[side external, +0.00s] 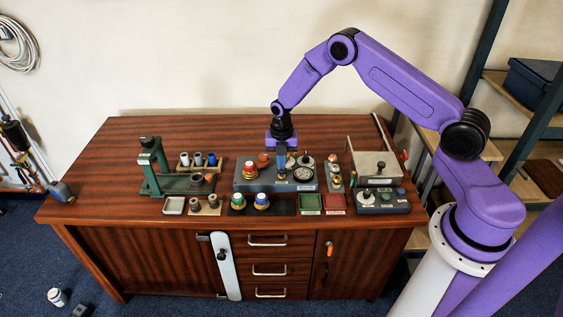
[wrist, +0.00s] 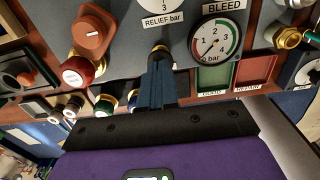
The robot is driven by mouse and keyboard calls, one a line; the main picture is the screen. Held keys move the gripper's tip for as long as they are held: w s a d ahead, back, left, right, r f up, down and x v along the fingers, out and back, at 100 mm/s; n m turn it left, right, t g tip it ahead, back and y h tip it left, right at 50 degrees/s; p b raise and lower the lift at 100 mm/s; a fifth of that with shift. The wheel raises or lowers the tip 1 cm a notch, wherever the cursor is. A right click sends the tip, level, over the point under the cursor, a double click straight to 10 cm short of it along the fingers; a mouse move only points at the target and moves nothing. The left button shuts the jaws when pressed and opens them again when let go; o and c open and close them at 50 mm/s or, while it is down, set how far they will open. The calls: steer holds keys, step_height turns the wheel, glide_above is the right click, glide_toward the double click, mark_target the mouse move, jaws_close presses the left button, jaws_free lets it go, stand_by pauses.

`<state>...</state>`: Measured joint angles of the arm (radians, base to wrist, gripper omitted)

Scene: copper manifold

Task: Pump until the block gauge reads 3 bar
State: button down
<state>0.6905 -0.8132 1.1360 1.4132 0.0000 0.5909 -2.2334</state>
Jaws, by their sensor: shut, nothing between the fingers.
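The grey manifold block (side external: 250,186) stands in the middle of the bench. Its round white gauge (wrist: 214,40) shows in the wrist view, marked 1 to 4 with a green and red arc. Its needle seems to point to the lower left, near the low end; I cannot read it exactly. In the side view the gauge (side external: 304,174) is too small to read. My gripper (wrist: 160,68) is shut and empty, pointing down over the block, its blue fingertips at a dark round-topped part (wrist: 160,50). I cannot tell whether they touch. I cannot identify the pump with certainty.
A red knob (wrist: 77,72) and an orange knob (wrist: 92,32) stand left of my fingers in the wrist view. Green and red trays (side external: 334,203) lie in front. A green press (side external: 150,165) stands left, a grey box (side external: 376,162) right. The bench's back left is clear.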

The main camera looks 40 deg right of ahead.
steer(key=shift+f, duration=0.15)
steer(key=shift+s+f, duration=0.1)
steer(key=shift+f, duration=0.9)
steer(key=shift+r, duration=0.1)
step_height(320, 180, up, 14)
stand_by(0.3)
stand_by(0.5)
steer(key=shift+r, duration=0.95)
steer(key=shift+f, duration=0.1)
